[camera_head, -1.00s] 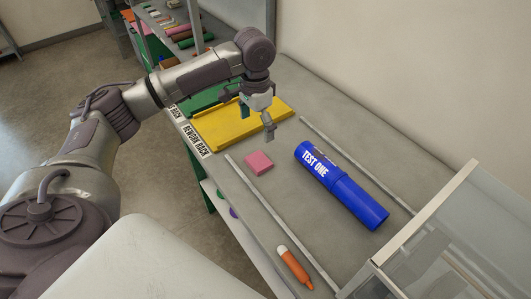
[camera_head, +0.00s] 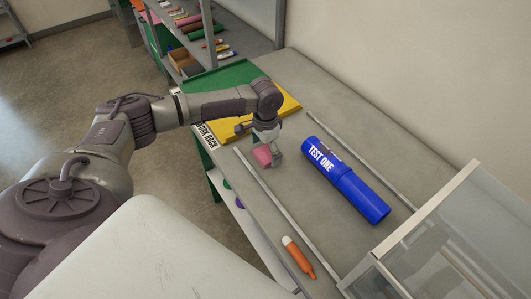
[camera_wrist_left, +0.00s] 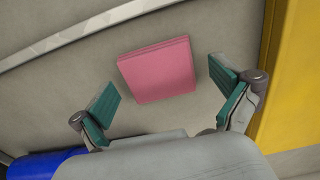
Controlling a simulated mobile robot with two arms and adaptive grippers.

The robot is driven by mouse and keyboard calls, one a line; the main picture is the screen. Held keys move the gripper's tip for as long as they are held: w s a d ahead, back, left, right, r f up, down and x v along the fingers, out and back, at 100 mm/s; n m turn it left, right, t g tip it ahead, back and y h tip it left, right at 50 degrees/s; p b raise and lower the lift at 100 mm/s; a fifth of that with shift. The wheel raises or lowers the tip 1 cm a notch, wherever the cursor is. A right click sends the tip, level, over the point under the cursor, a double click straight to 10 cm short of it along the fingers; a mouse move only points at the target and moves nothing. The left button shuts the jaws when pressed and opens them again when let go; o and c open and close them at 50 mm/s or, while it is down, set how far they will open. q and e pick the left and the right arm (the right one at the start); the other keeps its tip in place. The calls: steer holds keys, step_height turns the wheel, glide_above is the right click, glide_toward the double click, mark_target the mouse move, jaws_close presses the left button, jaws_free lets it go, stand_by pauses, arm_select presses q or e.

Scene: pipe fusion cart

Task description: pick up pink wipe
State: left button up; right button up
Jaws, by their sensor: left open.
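The pink wipe (camera_head: 263,155) is a small flat square lying on the grey cart top, left of the blue cylinder. It also shows in the left wrist view (camera_wrist_left: 158,70), flat and not held. My left gripper (camera_head: 268,153) is over the wipe, its fingers pointing down and partly hiding it. In the left wrist view the gripper (camera_wrist_left: 168,98) is open, with teal finger pads apart on either side of the wipe's near edge. My right gripper is not in view.
A blue "TEST ONE" cylinder (camera_head: 345,180) lies right of the wipe between two metal rails (camera_head: 285,215). An orange marker (camera_head: 299,258) lies near the front. Yellow (camera_head: 290,105) and green (camera_head: 225,76) panels lie behind. A clear-walled box (camera_head: 440,245) stands at the right.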

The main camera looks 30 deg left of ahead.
mark_target(269, 155)
arm_select(q)
steer(key=shift+c, duration=1)
steer(key=c, duration=0.6)
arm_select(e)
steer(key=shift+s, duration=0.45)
arm_select(q)
steer(key=shift+r, duration=0.15)
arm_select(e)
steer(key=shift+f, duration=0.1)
arm_select(q)
steer(key=shift+r, duration=0.25)
steer(key=r, duration=0.2)
steer(key=d+r+b, duration=0.1)
steer(key=shift+d+r, duration=0.1)
steer(key=shift+r, duration=0.25)
steer(key=shift+s+d+r+b, duration=0.1)
steer(key=shift+d+r+b, duration=0.3)
steer(key=shift+d+r, duration=1.05)
steer(key=shift+s+d+r+b, duration=0.1)
steer(key=shift+d+r+b, duration=0.45)
steer(key=shift+d, duration=1.55)
steer(key=shift+d+r+b, duration=0.2)
steer(key=shift+d+r, duration=1.05)
steer(key=shift+d, duration=0.5)
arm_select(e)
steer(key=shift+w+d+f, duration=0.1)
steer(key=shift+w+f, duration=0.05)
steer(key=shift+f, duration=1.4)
